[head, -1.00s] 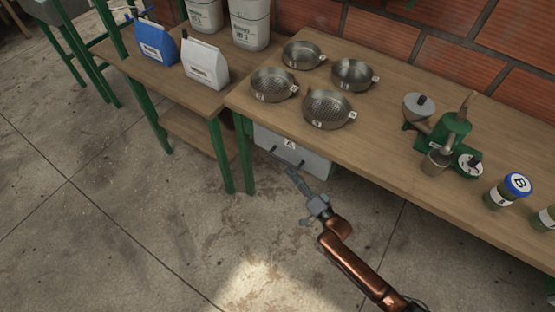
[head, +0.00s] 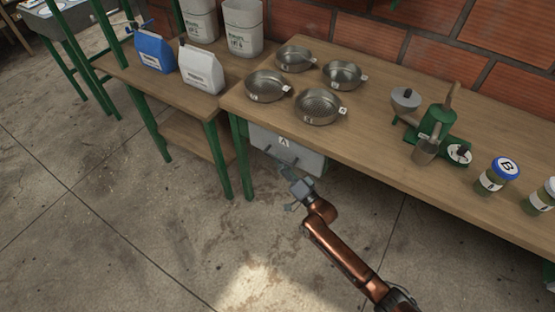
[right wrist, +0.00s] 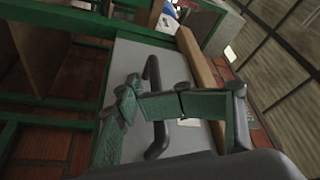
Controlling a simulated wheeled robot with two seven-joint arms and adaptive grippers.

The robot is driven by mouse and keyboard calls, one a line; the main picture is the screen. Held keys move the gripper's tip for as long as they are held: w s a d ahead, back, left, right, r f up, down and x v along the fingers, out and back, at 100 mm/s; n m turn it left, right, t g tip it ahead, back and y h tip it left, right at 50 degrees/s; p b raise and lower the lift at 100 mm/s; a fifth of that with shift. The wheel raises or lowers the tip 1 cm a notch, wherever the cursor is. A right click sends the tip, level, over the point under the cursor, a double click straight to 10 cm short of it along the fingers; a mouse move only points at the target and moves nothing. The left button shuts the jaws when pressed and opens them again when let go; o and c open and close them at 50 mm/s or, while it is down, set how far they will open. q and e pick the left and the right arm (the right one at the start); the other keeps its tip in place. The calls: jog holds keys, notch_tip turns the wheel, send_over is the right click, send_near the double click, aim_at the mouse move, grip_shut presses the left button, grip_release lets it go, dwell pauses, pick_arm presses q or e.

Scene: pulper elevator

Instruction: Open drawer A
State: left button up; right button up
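Drawer A (head: 310,161) is a light grey box front under the near-left part of the wooden table, with an "A" label (head: 284,142). It looks shut. In the right wrist view its grey face (right wrist: 190,68) fills the middle, with a dark bar handle (right wrist: 152,70). My right gripper (head: 282,163) is at the drawer front in the head view. Its green-looking fingers (right wrist: 137,103) lie over the handle in the wrist view, and one hides the handle's middle. I cannot tell whether they grip it. My left gripper is not in view.
The table (head: 375,120) carries several metal sieves (head: 318,107), a green grinder (head: 435,122) and labelled jars (head: 498,175). A green table leg (head: 240,155) stands just left of the drawer. A lower bench (head: 125,78) with bags is further left. The floor in front is clear.

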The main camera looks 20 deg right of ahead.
jog(key=shift+w+d+r, duration=0.1)
jog(key=shift+w+d, duration=0.1)
jog(key=shift+d, duration=0.45)
grip_shut()
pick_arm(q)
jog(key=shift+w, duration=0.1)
pick_arm(e)
jog(key=shift+a+r, duration=0.1)
jog(key=shift+a, duration=0.05)
jog(key=shift+s+a, duration=0.1)
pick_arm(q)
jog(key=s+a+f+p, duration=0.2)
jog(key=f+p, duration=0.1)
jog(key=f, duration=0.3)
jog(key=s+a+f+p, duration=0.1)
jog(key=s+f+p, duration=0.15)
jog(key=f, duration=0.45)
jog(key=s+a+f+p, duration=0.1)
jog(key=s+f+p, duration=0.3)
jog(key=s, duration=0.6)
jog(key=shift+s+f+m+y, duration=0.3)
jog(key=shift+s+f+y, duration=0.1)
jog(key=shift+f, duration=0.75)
pick_arm(e)
jog(key=s+a, duration=1.4)
jog(key=a, duration=0.4)
jog(key=shift+a, duration=0.35)
